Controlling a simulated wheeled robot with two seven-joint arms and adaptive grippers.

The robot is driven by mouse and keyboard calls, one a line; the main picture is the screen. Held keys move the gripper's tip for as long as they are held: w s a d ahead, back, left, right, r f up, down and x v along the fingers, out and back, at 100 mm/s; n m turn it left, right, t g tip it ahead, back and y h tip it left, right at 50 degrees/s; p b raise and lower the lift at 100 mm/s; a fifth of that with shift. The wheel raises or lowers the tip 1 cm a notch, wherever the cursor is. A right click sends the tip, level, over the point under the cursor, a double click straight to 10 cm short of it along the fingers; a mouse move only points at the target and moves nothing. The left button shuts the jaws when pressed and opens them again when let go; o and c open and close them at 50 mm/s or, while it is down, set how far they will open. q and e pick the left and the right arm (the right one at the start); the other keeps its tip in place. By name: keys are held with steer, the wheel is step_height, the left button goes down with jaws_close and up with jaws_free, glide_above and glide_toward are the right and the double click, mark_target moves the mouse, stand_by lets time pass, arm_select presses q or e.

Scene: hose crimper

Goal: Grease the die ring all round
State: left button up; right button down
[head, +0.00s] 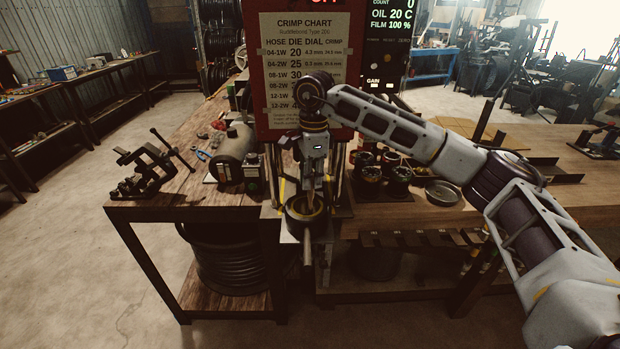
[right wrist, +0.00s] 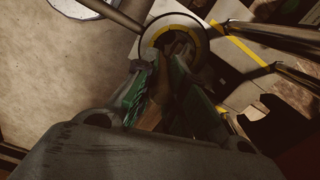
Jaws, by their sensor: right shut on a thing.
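The die ring (head: 306,213) is a round metal ring with a dark inside, at the front of the crimper. My right gripper (head: 311,188) points down right above the ring. Its green-padded fingers (right wrist: 166,98) are shut on a brown wooden handle (right wrist: 153,104), perhaps a brush. The handle's lower end reaches the ring opening; its tip is hidden, so I cannot tell whether it touches. My left gripper is not in view.
The red crimper with its crimp chart (head: 305,70) stands behind the ring. A bench vise (head: 147,165) and a grey tank (head: 236,150) lie to the left. Dark dies (head: 372,172) and a shallow round dish (head: 443,192) sit right. A metal bar (head: 307,248) sticks out below the ring.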

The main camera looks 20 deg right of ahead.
steer(key=shift+w, duration=0.2)
steer(key=shift+w+a+p, duration=0.15)
steer(key=shift+w+p, duration=0.2)
steer(key=shift+w, duration=0.8)
